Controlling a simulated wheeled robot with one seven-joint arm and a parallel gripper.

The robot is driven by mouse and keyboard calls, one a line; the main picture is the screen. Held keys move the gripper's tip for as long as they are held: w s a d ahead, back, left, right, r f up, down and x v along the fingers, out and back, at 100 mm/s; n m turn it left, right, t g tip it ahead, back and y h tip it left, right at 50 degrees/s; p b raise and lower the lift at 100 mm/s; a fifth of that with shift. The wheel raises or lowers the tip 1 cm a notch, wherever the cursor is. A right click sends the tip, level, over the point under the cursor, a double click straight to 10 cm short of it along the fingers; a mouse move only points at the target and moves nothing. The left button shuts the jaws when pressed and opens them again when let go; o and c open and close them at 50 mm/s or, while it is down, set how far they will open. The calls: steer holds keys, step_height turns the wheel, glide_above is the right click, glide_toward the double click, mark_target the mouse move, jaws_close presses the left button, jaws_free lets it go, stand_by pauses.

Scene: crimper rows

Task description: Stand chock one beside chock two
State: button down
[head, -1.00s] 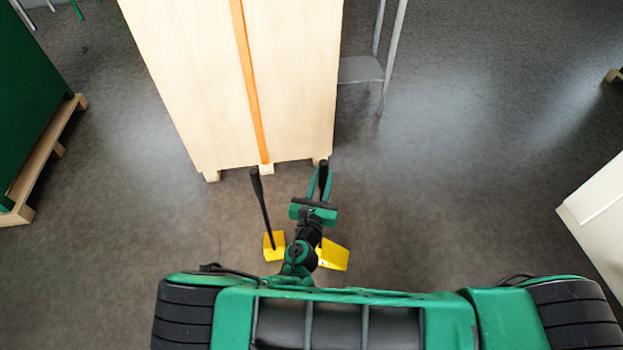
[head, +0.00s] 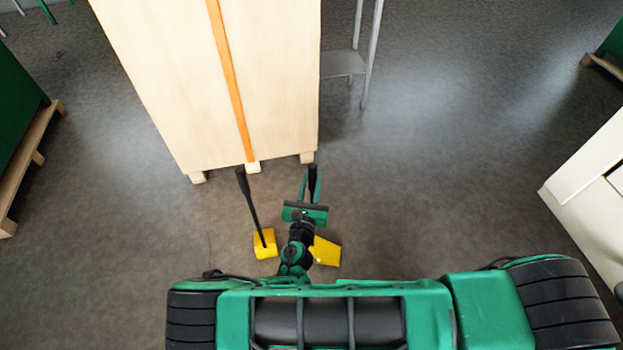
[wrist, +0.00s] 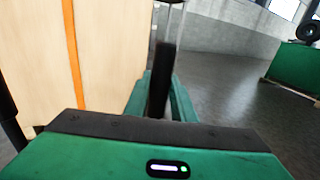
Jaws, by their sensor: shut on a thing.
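Two yellow chocks with long black handles show in the head view; no numbers can be read on them. The left chock (head: 264,244) stands on the floor, its handle leaning up and to the left. The right chock (head: 326,251) is partly hidden behind my arm. My gripper (head: 312,186) is shut on the right chock's black handle, which also shows between the green fingers in the wrist view (wrist: 161,80). I cannot tell whether the right chock touches the floor. A gap, partly covered by my arm, lies between the two chocks.
A tall pale wooden crate (head: 270,90) with an orange strap stands just beyond the chocks. A grey metal stand (head: 343,64) is behind its right side. A white cabinet (head: 590,190) is at the right and a green block on a pallet (head: 30,180) at the left. Floor between is clear.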

steer(key=c, duration=1.5)
jaws_free()
steer(key=s, duration=0.4)
steer(key=s+a, duration=0.1)
steer(key=s, duration=0.7)
steer(key=shift+a, duration=0.15)
